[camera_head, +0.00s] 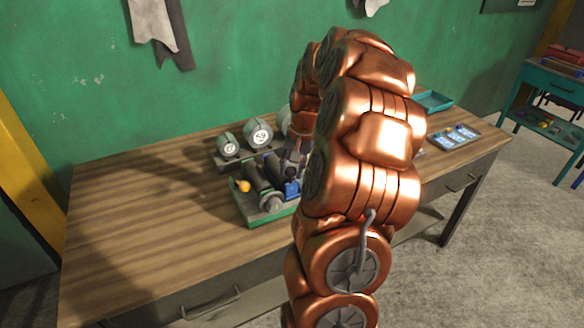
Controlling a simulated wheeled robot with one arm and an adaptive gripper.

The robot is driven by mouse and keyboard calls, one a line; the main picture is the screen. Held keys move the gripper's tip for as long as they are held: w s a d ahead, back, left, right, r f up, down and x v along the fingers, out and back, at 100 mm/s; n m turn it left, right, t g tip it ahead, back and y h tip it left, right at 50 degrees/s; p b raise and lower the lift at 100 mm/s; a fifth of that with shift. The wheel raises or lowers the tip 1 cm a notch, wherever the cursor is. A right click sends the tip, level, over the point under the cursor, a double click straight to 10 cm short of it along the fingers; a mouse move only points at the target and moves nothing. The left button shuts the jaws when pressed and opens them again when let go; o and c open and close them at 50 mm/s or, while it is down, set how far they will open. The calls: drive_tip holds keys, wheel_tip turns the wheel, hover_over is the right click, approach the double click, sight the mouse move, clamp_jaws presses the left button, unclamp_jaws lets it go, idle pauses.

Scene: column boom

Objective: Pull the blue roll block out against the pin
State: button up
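The blue roll block (292,189) shows as a small blue patch at the right part of a green-based fixture on the workbench, just left of my copper arm. The fixture (254,219) has dark cylindrical rollers, a yellow knob (243,186) at its left and a grey round end at its front. My gripper (292,163) is a dark shape above the blue block, partly hidden behind my arm. I cannot tell whether it touches the block or whether its fingers are open. The pin cannot be made out.
Round gauges (259,131) stand behind the fixture. A teal tray (433,101) and a tray with blue items (453,137) lie at the bench's right. The wooden bench top (140,215) is clear on the left. A teal cart (550,85) stands at far right.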

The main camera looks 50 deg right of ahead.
clamp_jaws()
drive_tip(key=d+b, duration=0.2)
drive_tip(key=shift+s+d+f, duration=0.15)
drive_tip(key=shift+s+d, duration=0.2)
drive_tip(key=shift+s, duration=0.05)
drive_tip(key=shift+s+d+r, duration=0.15)
drive_tip(key=shift+d+r, duration=0.05)
drive_tip(key=shift+d, duration=0.05)
drive_tip(key=o, duration=0.6)
unclamp_jaws()
drive_tip(key=shift+c, duration=0.2)
